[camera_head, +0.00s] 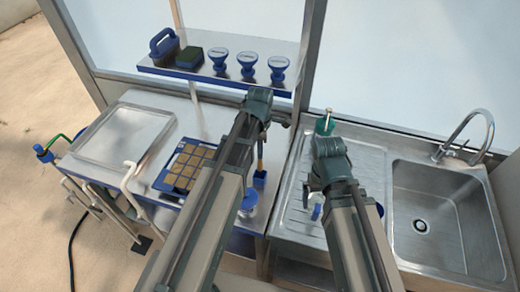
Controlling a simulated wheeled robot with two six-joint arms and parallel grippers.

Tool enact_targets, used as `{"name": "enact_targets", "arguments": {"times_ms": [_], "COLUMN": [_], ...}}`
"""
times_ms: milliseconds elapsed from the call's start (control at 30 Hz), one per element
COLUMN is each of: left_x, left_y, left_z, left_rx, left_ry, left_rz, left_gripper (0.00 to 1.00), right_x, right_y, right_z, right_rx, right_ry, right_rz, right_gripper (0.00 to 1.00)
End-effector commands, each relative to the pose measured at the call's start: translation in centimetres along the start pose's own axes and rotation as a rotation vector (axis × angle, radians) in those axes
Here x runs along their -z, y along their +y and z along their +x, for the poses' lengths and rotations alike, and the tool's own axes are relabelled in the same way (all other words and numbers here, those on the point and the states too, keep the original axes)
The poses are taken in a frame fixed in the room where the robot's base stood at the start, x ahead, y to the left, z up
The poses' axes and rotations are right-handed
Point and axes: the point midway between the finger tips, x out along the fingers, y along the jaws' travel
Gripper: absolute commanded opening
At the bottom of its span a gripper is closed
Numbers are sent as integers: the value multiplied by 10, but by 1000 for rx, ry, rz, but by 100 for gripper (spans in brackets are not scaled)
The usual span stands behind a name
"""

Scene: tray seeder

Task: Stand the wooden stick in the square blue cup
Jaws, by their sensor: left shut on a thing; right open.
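The wooden stick (260,149) is a thin yellowish upright piece just right of my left arm. My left gripper (262,133) is mostly hidden by its own arm and is shut on the stick's upper part. The square blue cup (260,179) is directly below the stick, near the right end of the work table. The stick's lower end overlaps the cup's top; I cannot tell whether it is inside or just above. My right gripper (314,192) is open over the sink's drainboard, with its fingers partly hidden.
A blue seed tray (160,185) with brown cells and a steel tray (95,153) stand left. A round blue-and-white container (248,203) is near the cup. The shelf (222,77) holds a brush, sponge and three blue items.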

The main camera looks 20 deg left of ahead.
Motion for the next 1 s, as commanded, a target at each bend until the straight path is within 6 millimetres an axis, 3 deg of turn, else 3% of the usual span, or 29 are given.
{"name": "enact_targets", "arguments": {"times_ms": [700, 1000], "left_x": [0, 0], "left_y": [0, 0], "left_z": [59, 68], "left_rx": [0, 0], "left_ry": [0, 0], "left_rz": [0, 0], "left_gripper": [0, 0], "right_x": [3, 4], "right_y": [-5, -6], "right_z": [58, 68], "right_rx": [-1, -1], "right_ry": [0, 0], "right_rz": [-6, -6], "right_gripper": [100, 100]}}
